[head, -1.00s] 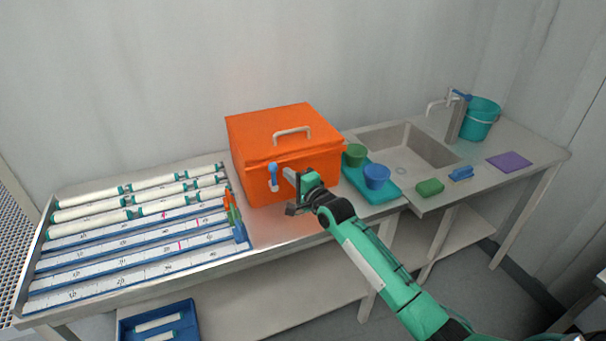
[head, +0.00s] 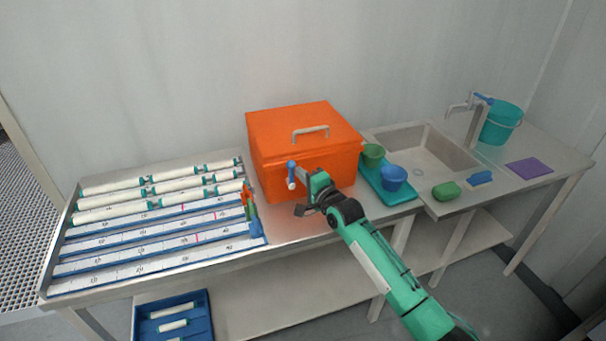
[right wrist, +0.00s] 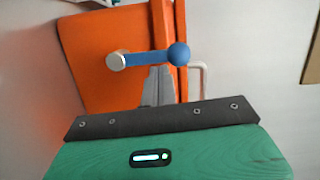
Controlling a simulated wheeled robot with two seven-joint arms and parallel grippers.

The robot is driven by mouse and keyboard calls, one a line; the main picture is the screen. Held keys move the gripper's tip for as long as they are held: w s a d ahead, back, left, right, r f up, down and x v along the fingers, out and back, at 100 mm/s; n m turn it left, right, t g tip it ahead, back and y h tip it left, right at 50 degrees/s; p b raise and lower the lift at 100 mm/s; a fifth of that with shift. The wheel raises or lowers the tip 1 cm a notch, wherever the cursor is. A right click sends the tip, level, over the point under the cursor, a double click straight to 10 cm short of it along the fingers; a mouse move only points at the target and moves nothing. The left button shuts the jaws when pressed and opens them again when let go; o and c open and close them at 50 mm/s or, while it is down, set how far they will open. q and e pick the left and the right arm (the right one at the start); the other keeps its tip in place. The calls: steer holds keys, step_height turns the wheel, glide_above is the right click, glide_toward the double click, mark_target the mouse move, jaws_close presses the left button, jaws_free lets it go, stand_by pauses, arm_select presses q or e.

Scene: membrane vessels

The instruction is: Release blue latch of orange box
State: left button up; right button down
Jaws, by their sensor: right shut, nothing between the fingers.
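The orange box (head: 345,160) stands closed on the bench against the wall, with a pale handle on its lid. Its blue latch (head: 291,170) is on the front face, upright, with the round knob at the top. In the right wrist view the orange box (right wrist: 95,85) fills the left, and the blue latch (right wrist: 150,58) runs sideways from a metal pivot to its ball. My right gripper (head: 302,175) is shut and empty, just right of the latch. In the right wrist view its fingertips (right wrist: 158,70) reach the latch's lower edge; I cannot tell if they touch. My left gripper is out of view.
Left of the box lies a rack (head: 150,238) with white tubes. To the right are a teal tray (head: 405,194) with a green and a blue cup, a sink (head: 425,165), a green sponge (head: 447,191) and a teal bucket (head: 500,124). A blue crate (head: 172,318) sits below.

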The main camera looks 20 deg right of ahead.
mark_target(292, 175)
steer(key=shift+a+r+n+p, duration=0.1)
steer(key=shift+a+n+p, duration=0.1)
steer(key=shift+n+p, duration=0.25)
steer(key=a+n+p, duration=0.1)
steer(key=n+g+p, duration=0.1)
steer(key=n+p, duration=0.1)
steer(key=shift+a+r+h+p, duration=0.3)
steer(key=shift+a+r, duration=0.1)
steer(key=shift+a+n+p, duration=0.45)
steer(key=shift+n+p, duration=0.2)
steer(key=shift+n, duration=0.1)
steer(key=shift+s+a+f+n+g+h+p, duration=0.15)
steer(key=shift+a+f+n+h, duration=0.55)
steer(key=shift+n, duration=0.85)
steer(key=shift+w+a+f+n+g+h+p, duration=0.15)
steer(key=shift+a+f+n+h, duration=0.55)
steer(key=shift+n, duration=0.8)
steer(key=shift+s+a+f+n+g+h, duration=0.15)
steer(key=shift+a+f+n+h, duration=0.3)
steer(key=shift+a+n, duration=0.75)
steer(key=shift+d+n+h, duration=0.25)
steer(key=shift+d+n, duration=0.1)
steer(key=shift+n, duration=0.1)
